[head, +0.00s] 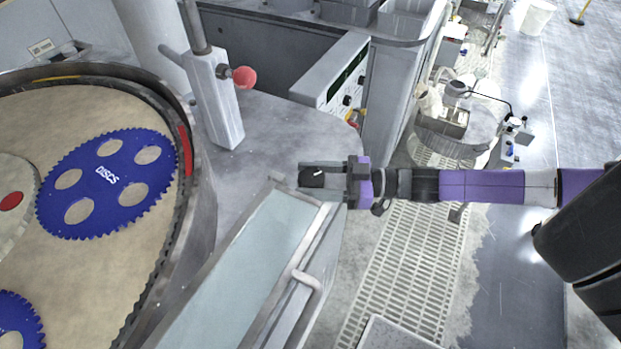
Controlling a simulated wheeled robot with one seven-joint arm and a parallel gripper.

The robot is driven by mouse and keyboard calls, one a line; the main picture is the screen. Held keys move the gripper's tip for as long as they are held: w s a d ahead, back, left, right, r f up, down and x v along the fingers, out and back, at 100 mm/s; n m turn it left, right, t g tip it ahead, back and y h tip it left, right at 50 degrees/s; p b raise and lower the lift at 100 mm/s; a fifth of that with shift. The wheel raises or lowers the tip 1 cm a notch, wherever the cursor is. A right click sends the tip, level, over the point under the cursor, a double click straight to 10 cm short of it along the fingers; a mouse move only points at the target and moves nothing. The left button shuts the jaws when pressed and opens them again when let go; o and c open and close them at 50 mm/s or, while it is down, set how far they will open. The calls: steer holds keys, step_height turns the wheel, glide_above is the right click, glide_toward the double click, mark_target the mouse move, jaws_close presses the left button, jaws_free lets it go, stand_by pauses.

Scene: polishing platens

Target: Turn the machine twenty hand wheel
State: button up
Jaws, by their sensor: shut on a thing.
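My gripper (325,181) reaches in from the right on my purple and black arm, at the middle of the head view. Its two grey fingers are shut on a small black part (312,178) just beyond the upper end of a slanted grey panel. This black part appears to belong to the hand wheel. A full wheel rim cannot be made out, and the fingers hide most of what they hold. No machine number is readable.
A round polishing platen (105,110) with blue toothed discs (108,178) lies at left. A lever with a red knob (244,77) and a control box (333,80) stand behind my gripper. The slanted panel (240,262) is close below it. A floor grating (405,280) lies at right.

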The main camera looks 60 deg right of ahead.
steer(key=n+g+y, duration=0.1)
steer(key=y, duration=0.1)
steer(key=n+g+y+b, duration=0.1)
steer(key=n+g+y, duration=0.1)
steer(key=shift+f+n+y, duration=0.15)
steer(key=shift+n+y, duration=0.15)
steer(key=shift+y, duration=0.1)
steer(key=shift+n+g+y+b, duration=0.85)
steer(key=shift+n+g+y, duration=0.35)
steer(key=shift+g, duration=0.4)
steer(key=o, duration=1.4)
steer(key=shift+c, duration=0.2)
steer(key=shift+s+d, duration=0.1)
steer(key=b+v, duration=0.2)
steer(key=v, duration=0.4)
steer(key=shift+d, duration=0.1)
steer(key=shift+s+d, duration=0.35)
steer(key=shift+d, duration=0.3)
